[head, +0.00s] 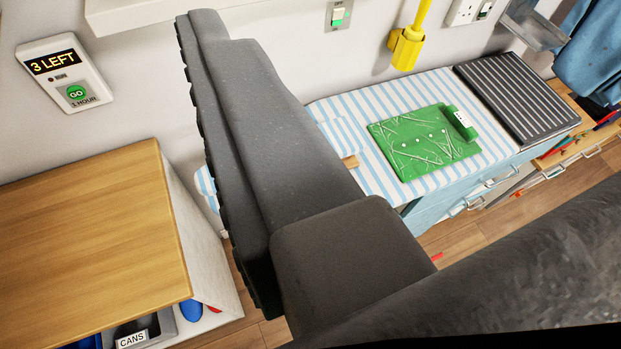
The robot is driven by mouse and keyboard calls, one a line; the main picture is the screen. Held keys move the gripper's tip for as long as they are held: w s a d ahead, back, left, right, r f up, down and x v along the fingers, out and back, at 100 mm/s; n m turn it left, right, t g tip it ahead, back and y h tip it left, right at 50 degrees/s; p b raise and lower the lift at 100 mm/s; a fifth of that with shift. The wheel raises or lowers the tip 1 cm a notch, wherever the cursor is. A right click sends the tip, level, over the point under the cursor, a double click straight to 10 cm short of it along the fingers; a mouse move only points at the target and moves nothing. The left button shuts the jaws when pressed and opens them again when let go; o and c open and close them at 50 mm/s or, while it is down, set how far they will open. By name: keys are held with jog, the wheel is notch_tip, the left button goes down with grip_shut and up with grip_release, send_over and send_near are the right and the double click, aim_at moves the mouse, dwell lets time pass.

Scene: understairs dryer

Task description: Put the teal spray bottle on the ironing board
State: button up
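The teal spray bottle is not visible in the head view. A blue-and-white striped padded surface (335,105), which looks like the ironing board, lies right of centre on a light-blue drawer unit. A green item with white lines (425,143) lies on it, with a small green block with a white label (461,123) at its right edge. Large dark grey parts of my own body, one with a ridged left edge, cross the middle and hide the striped surface's left part. Another dark part fills the lower right. I cannot make out fingertips or anything held.
A wooden-topped cabinet (85,230) stands at left, with a bin labelled CANS (132,340) below. A ribbed black rack (515,95) lies at the board's right end. A yellow holder (405,48) and a "3 LEFT" panel (65,75) are on the wall.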

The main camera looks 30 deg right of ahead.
jog(key=w+a+f+m+h+p, duration=0.1)
jog(key=w+a+f+m, duration=0.15)
jog(key=w+f, duration=0.8)
jog(key=w+a+f+m+h, duration=0.1)
jog(key=w+f+m, duration=0.2)
jog(key=w+f, duration=0.75)
jog(key=s+d+f+m+g+h, duration=0.1)
jog(key=s+d+f+h, duration=0.3)
jog(key=f, duration=0.3)
jog(key=s+d+f+m+g+h+p, duration=0.1)
jog(key=s+d+f+h, duration=0.2)
jog(key=d+f, duration=0.3)
jog(key=s+d+f+m+h, duration=0.1)
jog(key=s+d+f+h, duration=0.25)
jog(key=f, duration=0.45)
jog(key=shift+s+d+f+b+x, duration=0.1)
jog(key=shift+s+d+b+x, duration=0.1)
jog(key=shift+x, duration=2.15)
jog(key=shift+s+d+f+b+x, duration=0.1)
jog(key=shift+b+x, duration=0.1)
jog(key=shift+x, duration=2.15)
jog(key=shift+s+d+b+x, duration=0.1)
jog(key=shift+b+x, duration=0.1)
jog(key=shift+x, duration=2.15)
